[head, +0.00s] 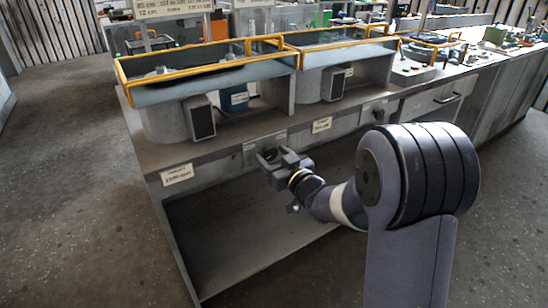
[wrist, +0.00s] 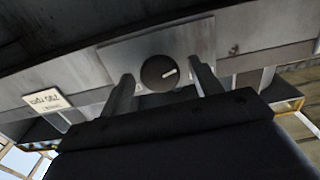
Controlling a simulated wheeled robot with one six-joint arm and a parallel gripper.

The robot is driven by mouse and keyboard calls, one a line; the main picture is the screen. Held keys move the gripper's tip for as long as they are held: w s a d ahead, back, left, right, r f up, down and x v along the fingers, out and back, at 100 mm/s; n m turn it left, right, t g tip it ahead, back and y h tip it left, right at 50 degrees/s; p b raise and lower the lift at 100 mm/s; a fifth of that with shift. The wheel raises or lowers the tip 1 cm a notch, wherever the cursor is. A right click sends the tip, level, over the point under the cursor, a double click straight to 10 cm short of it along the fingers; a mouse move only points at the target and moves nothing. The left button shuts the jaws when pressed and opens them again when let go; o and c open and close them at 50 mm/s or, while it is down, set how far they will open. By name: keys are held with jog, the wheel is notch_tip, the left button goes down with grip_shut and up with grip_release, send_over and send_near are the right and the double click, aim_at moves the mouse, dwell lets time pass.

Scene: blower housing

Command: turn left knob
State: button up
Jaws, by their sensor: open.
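The left knob (wrist: 158,72) is a dark round dial with a white pointer mark, on a grey metal plate (wrist: 185,38). In the wrist view the mark points right and slightly up. My gripper (wrist: 162,76) is open. Its two fingers stand on either side of the knob, with a visible gap on each side. In the head view my gripper (head: 272,160) is at the left plate (head: 250,152) on the front panel of the bench, and hides most of the knob.
A second knob (head: 378,112) sits farther right on the front panel. Paper labels (head: 177,174) are fixed along the panel. Blower housings with yellow rails (head: 205,68) stand on the bench top. A drawer (head: 432,100) with a handle is farther right. The shelf space below the panel is open.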

jog(key=shift+c, duration=0.3)
jog(key=c, duration=0.9)
jog(key=shift+f+n+b, duration=0.2)
jog(key=shift+n+b, duration=0.2)
jog(key=shift+b, duration=0.45)
jog(key=shift+r+n+b, duration=0.2)
jog(key=shift+n+b, duration=0.45)
jog(key=shift+n, duration=0.05)
jog(key=o, duration=1)
jog(key=shift+c, duration=0.2)
jog(key=p+v, duration=0.1)
jog(key=v, duration=1)
